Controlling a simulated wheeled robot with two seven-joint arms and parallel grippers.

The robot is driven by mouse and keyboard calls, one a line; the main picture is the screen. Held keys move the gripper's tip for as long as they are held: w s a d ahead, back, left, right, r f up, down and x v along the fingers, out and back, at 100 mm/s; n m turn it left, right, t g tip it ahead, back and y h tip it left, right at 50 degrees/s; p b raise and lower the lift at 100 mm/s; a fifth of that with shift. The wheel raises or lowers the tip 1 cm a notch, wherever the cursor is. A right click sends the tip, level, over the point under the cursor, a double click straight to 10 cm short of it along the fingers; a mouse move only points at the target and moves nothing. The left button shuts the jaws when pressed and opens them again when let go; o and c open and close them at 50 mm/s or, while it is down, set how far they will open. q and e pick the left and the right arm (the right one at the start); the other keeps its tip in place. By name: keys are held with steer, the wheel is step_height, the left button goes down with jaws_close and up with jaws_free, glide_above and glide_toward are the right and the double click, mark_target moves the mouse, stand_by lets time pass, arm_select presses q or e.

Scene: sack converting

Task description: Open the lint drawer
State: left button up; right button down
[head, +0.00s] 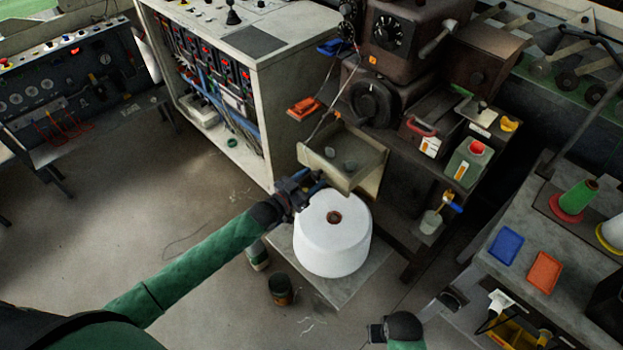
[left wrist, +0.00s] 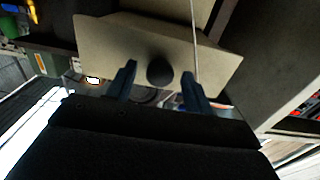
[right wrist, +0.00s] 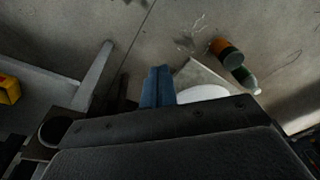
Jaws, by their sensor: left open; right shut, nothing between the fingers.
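The lint drawer (head: 368,178) is a beige, open-topped box that stands out from the dark machine, with small dark lumps inside. In the left wrist view its beige front panel (left wrist: 110,45) fills the top, with a round black knob (left wrist: 160,71) in the middle. My left gripper (head: 310,183) is at the drawer's front. Its blue fingers (left wrist: 158,78) are open, one to each side of the knob, with gaps showing. My right gripper (head: 376,333) is low at the bottom of the head view, away from the drawer. Its fingers (right wrist: 158,70) are together and empty.
A large white spool (head: 332,245) stands on a floor plate just below the drawer. A dark can (head: 281,289) is on the floor nearby. A white control cabinet (head: 270,90) stands left of the drawer. A bench (head: 500,245) with blue and orange trays is at right.

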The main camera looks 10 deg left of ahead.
arm_select(q)
steer(key=b+v, duration=0.1)
steer(key=v, duration=0.6)
steer(key=shift+b, duration=0.4)
arm_select(e)
step_height(320, 180, up, 9)
steer(key=shift+s, duration=0.25)
arm_select(q)
steer(key=shift+s+a+f, duration=0.1)
steer(key=shift+a, duration=0.05)
arm_select(e)
steer(key=shift+a, duration=0.1)
arm_select(q)
steer(key=s+a+f+g+y, duration=0.4)
steer(key=a+f+g+y, duration=0.15)
steer(key=y, duration=0.25)
steer(key=s+d+f+n+g, duration=0.1)
steer(key=s+g, duration=0.1)
steer(key=s, duration=0.7)
steer(key=s+d+f+n+g+y, duration=0.1)
steer(key=s+d+f+n+g, duration=0.1)
steer(key=s, duration=0.7)
steer(key=s+d+f+n+g, duration=0.2)
steer(key=s+g, duration=0.1)
steer(key=s, duration=0.7)
steer(key=shift+g, duration=0.35)
